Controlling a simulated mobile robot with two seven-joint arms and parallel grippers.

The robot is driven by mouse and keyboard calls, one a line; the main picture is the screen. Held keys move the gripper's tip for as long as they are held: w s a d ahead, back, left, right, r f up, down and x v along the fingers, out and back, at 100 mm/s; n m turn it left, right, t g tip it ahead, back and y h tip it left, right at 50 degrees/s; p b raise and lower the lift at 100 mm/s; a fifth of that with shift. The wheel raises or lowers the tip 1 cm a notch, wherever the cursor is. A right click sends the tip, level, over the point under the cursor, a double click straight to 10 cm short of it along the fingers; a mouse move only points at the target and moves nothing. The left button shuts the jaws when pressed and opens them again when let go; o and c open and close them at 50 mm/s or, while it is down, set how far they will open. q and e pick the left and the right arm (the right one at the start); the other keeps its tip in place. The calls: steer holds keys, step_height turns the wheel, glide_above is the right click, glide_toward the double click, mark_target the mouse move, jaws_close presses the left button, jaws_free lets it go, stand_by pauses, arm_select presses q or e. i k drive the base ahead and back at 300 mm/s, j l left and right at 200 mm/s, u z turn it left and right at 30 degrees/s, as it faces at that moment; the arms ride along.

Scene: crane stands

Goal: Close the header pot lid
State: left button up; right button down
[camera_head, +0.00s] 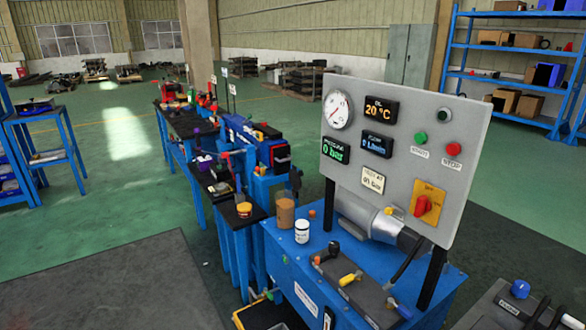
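No part is plainly marked as the header pot, and I cannot tell which one it is. A small white pot (302,232) with a dark top stands upright on the blue bench (275,248). Just behind it is a clear cylinder with brown contents (285,212). A silver cylinder (360,214) lies partly hidden behind the grey gauge panel (385,160). I cannot tell whether any lid is open or shut. Neither of my grippers is in view.
The panel carries a dial (337,108), several displays and a red switch (424,204). More blue stands run back to the left. Blue shelving (515,75) stands back right.

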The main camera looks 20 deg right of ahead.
mark_target(294, 177)
steer(key=i+j, duration=0.2)
steer(key=i, duration=0.25)
steer(key=i+j, duration=0.15)
steer(key=i, duration=0.3)
steer(key=i+j, duration=0.2)
steer(key=i, duration=0.25)
steer(key=i+j, duration=0.15)
steer(key=i, duration=0.3)
steer(key=j+u, duration=0.05)
